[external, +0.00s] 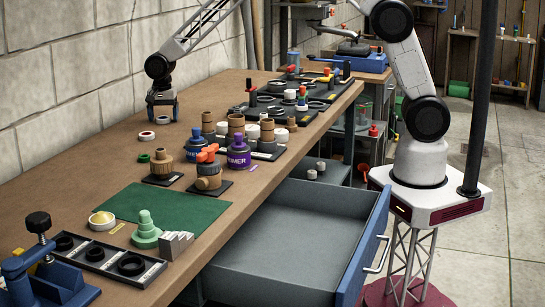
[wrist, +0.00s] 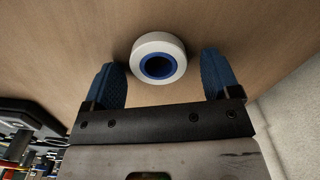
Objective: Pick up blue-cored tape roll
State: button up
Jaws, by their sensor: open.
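The blue-cored tape roll is white on the outside with a dark blue inner ring. In the wrist view the roll (wrist: 143,46) lies flat on the brown bench top, centred ahead of and between my two blue fingers. My gripper (wrist: 160,75) is open, with a gap visible on each side of the roll. In the external view my gripper (external: 162,108) points down over the far left part of the bench. The small white roll (external: 163,120) shows just under it, its core hard to make out.
A white roll with a red core (external: 146,135) lies nearer the camera. Dark tool trays (external: 295,95) fill the right side. A block wall (external: 70,80) runs along the left.

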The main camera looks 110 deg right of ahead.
dwell(0.5)
jog(key=c, duration=1)
jog(key=shift+r, duration=0.75)
notch_tip(320, 180, up, 2)
jog(key=shift+r, duration=0.1)
jog(key=s+a, duration=0.2)
jog(key=s, duration=0.2)
jog(key=s+a+r, duration=0.1)
jog(key=s+a, duration=0.2)
jog(key=s, duration=0.2)
jog(key=s+a, duration=0.3)
jog(key=s, duration=0.2)
jog(key=shift+r, duration=0.15)
